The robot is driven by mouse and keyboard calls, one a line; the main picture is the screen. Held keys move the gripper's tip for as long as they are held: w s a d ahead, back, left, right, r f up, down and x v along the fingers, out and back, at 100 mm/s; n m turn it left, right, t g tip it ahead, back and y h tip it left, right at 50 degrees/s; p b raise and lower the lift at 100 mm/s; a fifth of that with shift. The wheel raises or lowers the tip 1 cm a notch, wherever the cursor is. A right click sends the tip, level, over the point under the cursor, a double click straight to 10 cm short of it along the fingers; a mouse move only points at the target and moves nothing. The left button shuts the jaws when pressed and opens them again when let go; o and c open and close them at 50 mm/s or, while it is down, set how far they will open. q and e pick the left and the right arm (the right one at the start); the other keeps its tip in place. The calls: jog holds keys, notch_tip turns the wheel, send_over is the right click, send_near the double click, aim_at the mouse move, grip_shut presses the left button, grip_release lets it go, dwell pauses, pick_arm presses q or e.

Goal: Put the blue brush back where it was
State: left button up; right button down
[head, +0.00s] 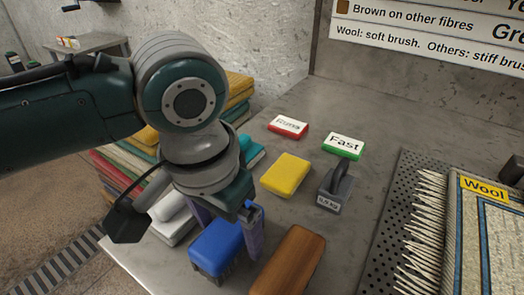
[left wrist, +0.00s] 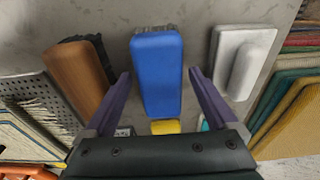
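The blue brush (head: 217,248) lies bristles down on the grey table near its front edge. It also shows in the left wrist view (left wrist: 157,75), between the two purple fingers of my left gripper (left wrist: 159,74), with a gap on either side. My left gripper (head: 228,232) is open and reaches down around the blue brush from above; one finger is partly hidden behind the brush in the head view. The brown wooden brush (head: 292,262) lies just right of the blue brush. My right gripper is not in view.
A white block with a handle (left wrist: 243,60) lies on the brush's other side. A yellow sponge (head: 286,175), grey weight (head: 335,190), "Runs" card (head: 288,128) and "Fast" card (head: 343,146) lie behind. The "Wool" rug (head: 485,240) is at right, folded rugs (head: 115,172) at left.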

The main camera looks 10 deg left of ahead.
aim_at(221, 234)
pick_arm(q)
jog(key=shift+r, duration=0.15)
notch_tip(221, 234, up, 11)
jog(key=s+p, duration=0.1)
jog(key=p, duration=0.2)
jog(key=s+d+f+t+h, duration=0.1)
jog(key=s+d+f+h, duration=0.2)
jog(key=s, duration=0.4)
jog(key=s+a+f+n+t+y, duration=0.1)
jog(key=s+a+f+n+y, duration=0.1)
jog(key=s+a, duration=0.6)
jog(key=a+y, duration=0.1)
jog(key=a, duration=0.2)
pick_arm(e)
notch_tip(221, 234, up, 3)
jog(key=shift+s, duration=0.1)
